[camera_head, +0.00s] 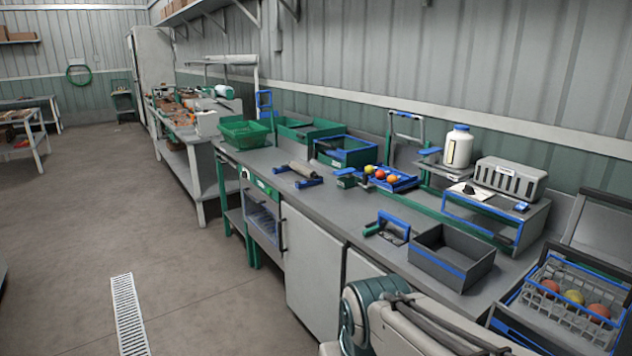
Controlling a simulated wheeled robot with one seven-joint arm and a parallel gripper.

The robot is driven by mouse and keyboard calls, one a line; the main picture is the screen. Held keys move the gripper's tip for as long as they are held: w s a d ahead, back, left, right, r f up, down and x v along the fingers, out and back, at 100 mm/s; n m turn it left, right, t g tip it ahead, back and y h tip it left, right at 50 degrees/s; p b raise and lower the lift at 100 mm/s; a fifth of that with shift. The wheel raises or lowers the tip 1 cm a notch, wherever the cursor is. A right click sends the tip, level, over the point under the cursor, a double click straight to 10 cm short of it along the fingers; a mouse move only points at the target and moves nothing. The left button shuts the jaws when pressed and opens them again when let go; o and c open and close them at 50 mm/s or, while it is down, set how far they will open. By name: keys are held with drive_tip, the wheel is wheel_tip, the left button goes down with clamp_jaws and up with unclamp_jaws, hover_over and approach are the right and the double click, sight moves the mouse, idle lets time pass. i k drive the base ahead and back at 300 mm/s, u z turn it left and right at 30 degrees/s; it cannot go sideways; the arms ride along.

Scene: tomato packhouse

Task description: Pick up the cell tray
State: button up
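A small blue tray (408,184) holding a few red, orange and yellow round fruits lies on the grey counter, right of the middle. It looks like the cell tray, but its cells are too small to make out. Part of my arm, pale with a teal joint, shows at the bottom, in front of the counter and well short of this tray. My gripper is not in view.
A crate of fruit (545,318) is at lower right. Green crates (243,138) stand farther back. The floor (190,265) at left is open.

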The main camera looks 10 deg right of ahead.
sight(404, 179)
drive_tip(key=u, duration=0.65)
drive_tip(key=i, duration=1.85)
drive_tip(key=z, duration=0.8)
drive_tip(key=i, duration=0.95)
drive_tip(key=z, duration=1)
